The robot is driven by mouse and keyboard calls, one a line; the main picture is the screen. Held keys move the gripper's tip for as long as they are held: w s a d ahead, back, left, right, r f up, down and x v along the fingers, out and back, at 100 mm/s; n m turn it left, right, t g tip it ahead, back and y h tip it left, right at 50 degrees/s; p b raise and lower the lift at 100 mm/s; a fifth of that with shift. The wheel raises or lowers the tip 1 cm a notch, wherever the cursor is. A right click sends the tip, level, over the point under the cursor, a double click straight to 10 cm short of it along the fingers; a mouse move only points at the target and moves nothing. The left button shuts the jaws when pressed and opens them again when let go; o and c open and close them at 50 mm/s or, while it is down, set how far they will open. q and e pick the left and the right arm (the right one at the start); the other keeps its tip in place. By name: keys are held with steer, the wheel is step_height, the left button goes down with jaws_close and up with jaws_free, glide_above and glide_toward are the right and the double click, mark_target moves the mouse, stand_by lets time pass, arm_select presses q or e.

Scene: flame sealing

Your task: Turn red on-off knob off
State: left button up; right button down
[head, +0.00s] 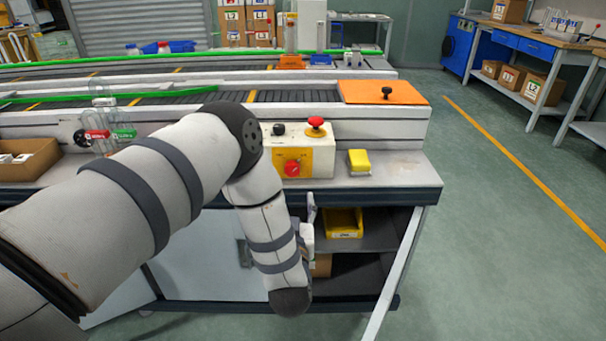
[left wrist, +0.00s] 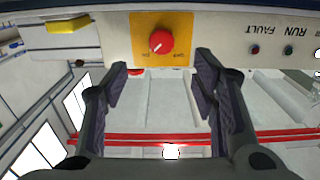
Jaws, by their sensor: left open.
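The red on-off knob (head: 292,168) sits on a yellow plate (head: 299,155) on the front of a white control box (head: 324,158). In the left wrist view, which looks upside down, the knob (left wrist: 161,42) shows with a slanted pale mark and small labels at its plate's edge. My left gripper (left wrist: 164,70) is open and empty, its dark fingers apart on either side of the knob's line and not touching it. In the head view my left arm's end hides most of this gripper. My right gripper is not in view.
A red mushroom button (head: 316,122) and a black knob (head: 279,129) stand on top of the box. A yellow block (head: 359,161) lies to its right. Below, an open cabinet door (head: 398,270) juts out beside a shelf with a yellow bin (head: 343,223).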

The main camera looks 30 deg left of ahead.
mark_target(292, 172)
arm_select(q)
steer(key=b+x, duration=0.1)
steer(key=x, duration=0.9)
steer(key=shift+w+a+f, duration=0.2)
steer(key=shift+w+a, duration=0.05)
steer(key=shift+a, duration=0.1)
steer(key=shift+w+a+r, duration=0.1)
steer(key=shift+w+r, duration=0.05)
steer(key=shift+w, duration=0.15)
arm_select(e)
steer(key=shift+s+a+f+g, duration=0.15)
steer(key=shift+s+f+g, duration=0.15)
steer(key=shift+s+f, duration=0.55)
arm_select(q)
steer(key=shift+c, duration=0.3)
steer(key=c, duration=1.1)
